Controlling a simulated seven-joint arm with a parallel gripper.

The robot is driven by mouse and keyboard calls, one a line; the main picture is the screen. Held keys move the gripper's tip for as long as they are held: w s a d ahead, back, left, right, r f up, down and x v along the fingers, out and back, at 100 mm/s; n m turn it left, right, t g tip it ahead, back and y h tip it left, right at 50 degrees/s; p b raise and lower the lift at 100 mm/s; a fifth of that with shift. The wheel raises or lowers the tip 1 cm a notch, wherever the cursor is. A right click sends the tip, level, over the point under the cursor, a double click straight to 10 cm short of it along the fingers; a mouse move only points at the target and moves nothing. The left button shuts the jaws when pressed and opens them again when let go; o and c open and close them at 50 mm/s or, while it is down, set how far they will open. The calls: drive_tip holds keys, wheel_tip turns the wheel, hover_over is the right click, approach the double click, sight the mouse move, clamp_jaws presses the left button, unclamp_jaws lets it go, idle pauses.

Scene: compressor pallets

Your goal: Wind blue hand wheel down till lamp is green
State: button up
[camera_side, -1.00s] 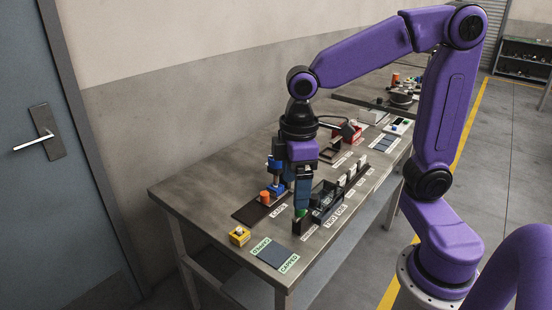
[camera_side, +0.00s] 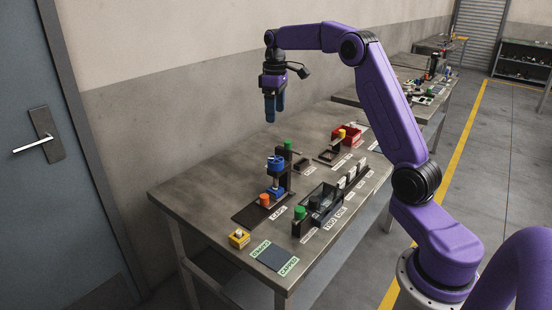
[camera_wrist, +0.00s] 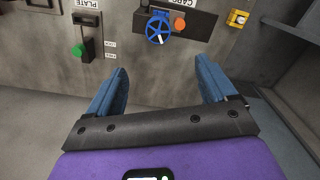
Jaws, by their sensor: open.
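The blue hand wheel (camera_side: 275,162) sits on top of a small press on a dark base plate (camera_side: 247,217) on the steel bench. It also shows in the wrist view (camera_wrist: 158,28), near the top edge, with spokes and a pale spot. A small green piece (camera_side: 287,144) tops the dark post beside the wheel; I cannot tell for sure that it is the lamp. An orange cap (camera_side: 264,199) stands in front of the press. My gripper (camera_side: 274,119) is open and empty, fingers pointing down, in the air above the wheel and apart from it.
A yellow box (camera_side: 239,238) and a dark mat (camera_side: 273,256) lie near the bench's front corner. A black holder with a green knob (camera_side: 299,212) and a black tray (camera_side: 322,197) stand right of the press. A red bin (camera_side: 350,134) is farther back. The bench's left side is clear.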

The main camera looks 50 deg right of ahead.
sight(276, 160)
drive_tip(key=f, duration=1.7)
drive_tip(key=shift+d+f, duration=0.2)
drive_tip(key=c, duration=1.1)
